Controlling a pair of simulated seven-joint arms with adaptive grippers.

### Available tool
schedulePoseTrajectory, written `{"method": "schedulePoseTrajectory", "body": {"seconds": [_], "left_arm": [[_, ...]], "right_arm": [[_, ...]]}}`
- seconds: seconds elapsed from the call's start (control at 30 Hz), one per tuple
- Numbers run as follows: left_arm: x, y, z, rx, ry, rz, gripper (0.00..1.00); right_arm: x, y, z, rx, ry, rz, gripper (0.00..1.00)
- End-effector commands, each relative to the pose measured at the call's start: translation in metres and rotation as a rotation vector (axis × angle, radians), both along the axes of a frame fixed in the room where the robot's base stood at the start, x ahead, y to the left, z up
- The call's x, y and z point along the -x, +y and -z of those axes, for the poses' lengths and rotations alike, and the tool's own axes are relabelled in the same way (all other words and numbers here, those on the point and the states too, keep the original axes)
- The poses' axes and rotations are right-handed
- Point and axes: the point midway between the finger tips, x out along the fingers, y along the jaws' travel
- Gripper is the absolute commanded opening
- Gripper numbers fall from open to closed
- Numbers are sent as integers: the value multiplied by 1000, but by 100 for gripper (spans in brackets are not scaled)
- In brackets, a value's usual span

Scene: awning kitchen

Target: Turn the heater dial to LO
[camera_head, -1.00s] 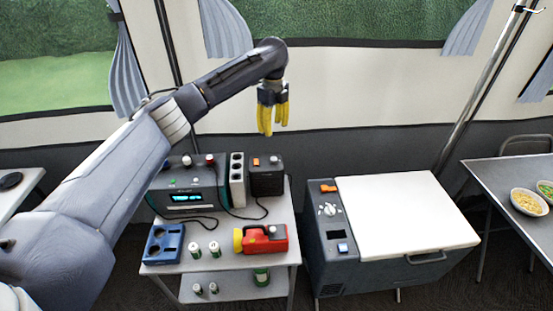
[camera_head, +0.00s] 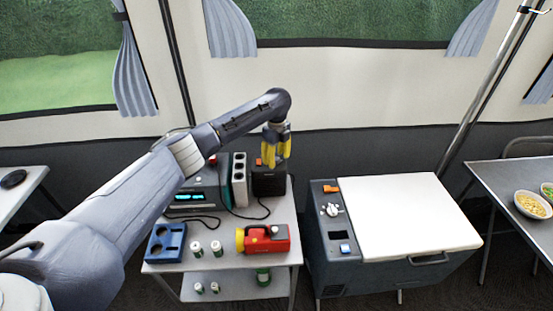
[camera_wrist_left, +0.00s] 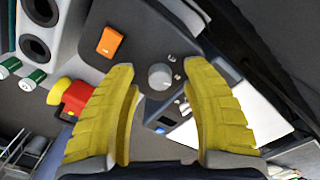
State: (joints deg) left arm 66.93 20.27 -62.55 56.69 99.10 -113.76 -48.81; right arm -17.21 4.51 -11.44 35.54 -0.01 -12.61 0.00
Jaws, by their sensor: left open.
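The heater (camera_head: 268,182) is a small black box at the back right of the equipment table. My left gripper (camera_head: 274,160), with yellow fingers, points down over it and partly hides its top. In the left wrist view, the heater's dark top (camera_wrist_left: 150,40) carries an orange switch (camera_wrist_left: 110,41) and a round grey dial (camera_wrist_left: 160,76). The dial shows in the gap between the open, empty fingers; they appear apart from it. I cannot read any LO mark or the dial's setting. My right gripper is not in view.
A white socket block (camera_head: 239,180) stands left of the heater, beside a teal-fronted unit (camera_head: 192,197). A red and yellow lantern (camera_head: 266,239), green-white cylinders (camera_head: 217,248) and a blue tray (camera_head: 165,243) sit in front. A cooler (camera_head: 410,215) with its own knob stands to the right.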

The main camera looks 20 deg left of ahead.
Motion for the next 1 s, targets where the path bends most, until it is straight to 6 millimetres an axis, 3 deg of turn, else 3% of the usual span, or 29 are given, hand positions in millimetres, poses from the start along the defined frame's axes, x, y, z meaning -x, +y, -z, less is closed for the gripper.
{"method": "schedulePoseTrajectory", "body": {"seconds": [0.4, 0.83, 1.0], "left_arm": [[0, 0, 4, 1, 0, 0, 50], [0, 0, 4, 1, 0, 0, 0], [0, 0, 4, 1, 0, 0, 0]], "right_arm": [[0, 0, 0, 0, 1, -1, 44], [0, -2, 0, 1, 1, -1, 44], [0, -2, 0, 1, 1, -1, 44]]}}
